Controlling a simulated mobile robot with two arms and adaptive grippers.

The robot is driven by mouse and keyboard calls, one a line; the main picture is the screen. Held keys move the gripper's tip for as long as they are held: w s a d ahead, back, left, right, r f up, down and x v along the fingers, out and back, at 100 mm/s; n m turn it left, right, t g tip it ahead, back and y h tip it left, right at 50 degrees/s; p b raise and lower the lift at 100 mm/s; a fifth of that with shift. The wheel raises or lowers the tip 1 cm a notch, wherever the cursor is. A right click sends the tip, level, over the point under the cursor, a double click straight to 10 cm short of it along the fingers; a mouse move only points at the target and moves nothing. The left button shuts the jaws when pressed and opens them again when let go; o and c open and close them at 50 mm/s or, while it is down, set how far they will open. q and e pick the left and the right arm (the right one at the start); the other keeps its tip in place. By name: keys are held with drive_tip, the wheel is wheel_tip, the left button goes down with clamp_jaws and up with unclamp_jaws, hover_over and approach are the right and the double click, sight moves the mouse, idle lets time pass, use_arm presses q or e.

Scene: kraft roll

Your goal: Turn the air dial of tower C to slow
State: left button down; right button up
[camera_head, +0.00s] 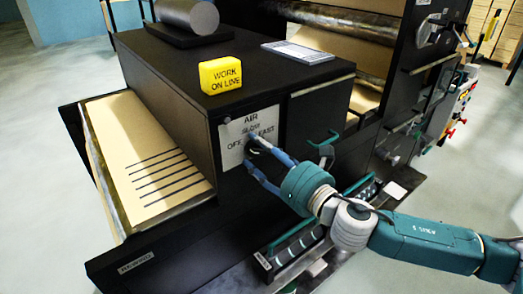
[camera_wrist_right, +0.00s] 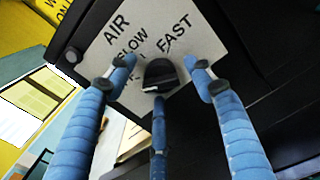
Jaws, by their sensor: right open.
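The air dial (camera_wrist_right: 160,75) is a black knob on a pale plate (camera_wrist_right: 182,35) marked AIR, SLOW and FAST. The plate also shows in the head view (camera_head: 230,128), on the front of a black cabinet, with OFF readable at its lower left. My right gripper (camera_head: 250,154) is open in front of the plate. In the wrist view its three blue fingers (camera_wrist_right: 160,68) spread around the dial, one at each side and one below. Contact cannot be told. A pale mark shows at the dial's lower edge; its setting is unclear. No tower letter is readable. My left gripper is not in view.
A yellow WORK ON LINE block (camera_head: 221,75) and a grey cylinder (camera_head: 188,14) sit on the cabinet top. A teal handle (camera_head: 324,139) sticks out right of the plate. A kraft paper sheet (camera_head: 140,150) lies on the left. Open floor (camera_head: 45,70) extends left.

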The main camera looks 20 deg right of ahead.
drive_tip(key=c, duration=1.1)
drive_tip(key=shift+m, duration=0.3)
drive_tip(key=m, duration=0.6)
drive_tip(key=shift+d, duration=0.1)
drive_tip(key=m, duration=0.5)
drive_tip(key=shift+p, duration=0.3)
